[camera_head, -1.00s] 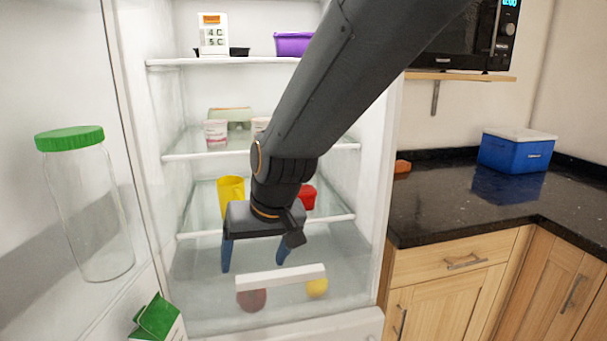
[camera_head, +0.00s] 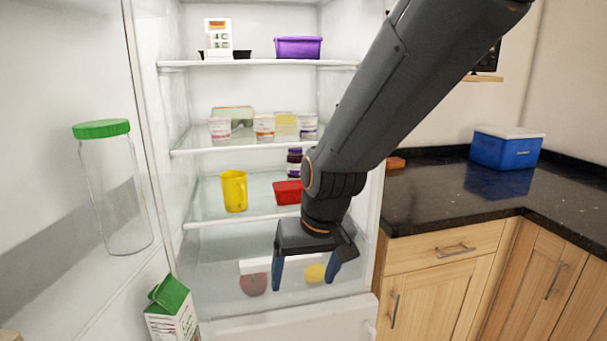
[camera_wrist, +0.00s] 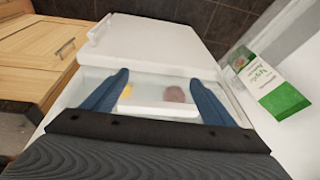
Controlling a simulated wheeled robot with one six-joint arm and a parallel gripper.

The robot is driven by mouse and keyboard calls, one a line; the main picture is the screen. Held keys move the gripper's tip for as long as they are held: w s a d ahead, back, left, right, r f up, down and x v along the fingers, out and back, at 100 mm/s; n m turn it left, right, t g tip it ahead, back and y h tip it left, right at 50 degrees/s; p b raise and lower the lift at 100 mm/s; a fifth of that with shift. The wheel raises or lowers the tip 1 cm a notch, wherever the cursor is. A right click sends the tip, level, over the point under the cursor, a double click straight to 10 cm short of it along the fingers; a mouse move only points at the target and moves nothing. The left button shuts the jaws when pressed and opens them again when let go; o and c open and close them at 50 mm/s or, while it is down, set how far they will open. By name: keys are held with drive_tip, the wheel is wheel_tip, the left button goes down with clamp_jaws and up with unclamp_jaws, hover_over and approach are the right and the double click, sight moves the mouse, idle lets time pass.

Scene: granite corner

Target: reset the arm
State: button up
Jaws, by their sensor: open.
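My gripper (camera_head: 304,274) is open, with its two blue fingers spread apart and pointing down. Nothing is between the fingers. It hangs in front of the lower part of the open fridge, before the drawer, and it also shows in the wrist view (camera_wrist: 158,100). Behind the fingers, a red-brown round fruit (camera_head: 253,284) and a yellow fruit (camera_head: 315,273) lie in the drawer (camera_head: 285,327). A white bar (camera_head: 262,266), seemingly the drawer's handle or rim, is partly hidden by my gripper.
A granite counter (camera_head: 450,195) with a blue cooler box (camera_head: 504,150) lies right.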

drive_tip(key=s+d+f+m+g+h, duration=0.1)
drive_tip(key=s+d+f, duration=0.1)
drive_tip(key=s+d, duration=0.3)
drive_tip(key=s+d+f+m+g, duration=0.1)
drive_tip(key=s+d, duration=0.4)
drive_tip(key=d, duration=0.9)
wheel_tip(320, 180, down, 3)
drive_tip(key=shift+s+r+m+g+h, duration=0.15)
drive_tip(key=shift+s+m+g+h, duration=0.2)
drive_tip(key=shift+m, duration=0.25)
drive_tip(key=shift+w, duration=0.1)
